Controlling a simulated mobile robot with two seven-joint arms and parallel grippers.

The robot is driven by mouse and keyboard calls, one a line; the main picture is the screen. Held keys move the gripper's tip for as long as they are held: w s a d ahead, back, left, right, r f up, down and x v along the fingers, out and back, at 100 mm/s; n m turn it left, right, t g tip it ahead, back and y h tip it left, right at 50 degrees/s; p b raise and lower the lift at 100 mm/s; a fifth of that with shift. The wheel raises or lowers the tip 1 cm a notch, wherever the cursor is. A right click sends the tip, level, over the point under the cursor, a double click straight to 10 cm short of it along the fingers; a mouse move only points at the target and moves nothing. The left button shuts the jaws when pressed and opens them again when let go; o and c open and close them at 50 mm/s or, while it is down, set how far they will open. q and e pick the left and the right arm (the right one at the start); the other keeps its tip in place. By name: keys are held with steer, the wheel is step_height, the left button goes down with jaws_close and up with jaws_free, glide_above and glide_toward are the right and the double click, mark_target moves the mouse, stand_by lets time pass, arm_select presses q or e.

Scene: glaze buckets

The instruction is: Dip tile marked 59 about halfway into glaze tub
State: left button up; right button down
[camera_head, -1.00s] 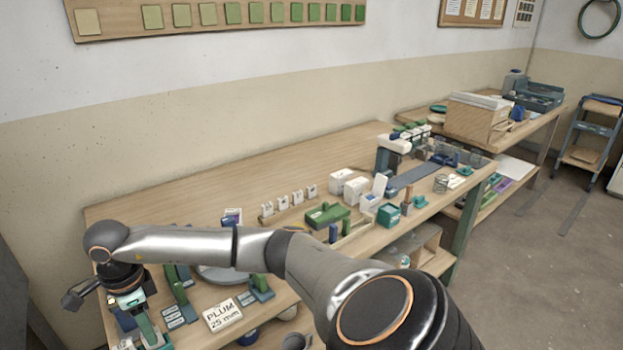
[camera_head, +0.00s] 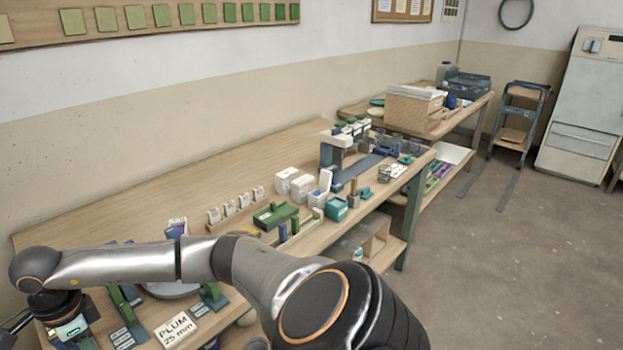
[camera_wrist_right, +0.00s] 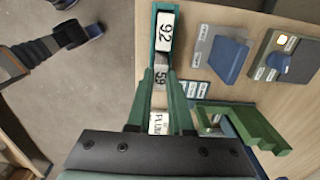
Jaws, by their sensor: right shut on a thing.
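The tile marked 59 (camera_wrist_right: 160,78) shows in the right wrist view between the green fingers of my right gripper (camera_wrist_right: 161,72), which is shut on it. Beyond it, a green-framed piece with a label reading 92 (camera_wrist_right: 166,32) lies in line with the fingers. In the head view my right arm reaches across to the lower left, and its fingers are outside the picture. A white card reading PLUM 25 mm (camera_head: 175,329) lies on the bench; part of it also shows in the wrist view (camera_wrist_right: 158,123). I cannot make out the glaze tub. My left gripper is not in view.
Green stands (camera_head: 213,297) and a grey disc (camera_head: 172,290) are partly behind my arm. A green block (camera_head: 275,215), white boxes (camera_head: 297,184) and a teal box (camera_head: 336,208) stand along the bench.

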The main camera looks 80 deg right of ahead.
steer(key=shift+r, duration=0.1)
steer(key=shift+r+p, duration=2.65)
steer(key=shift+r, duration=1.05)
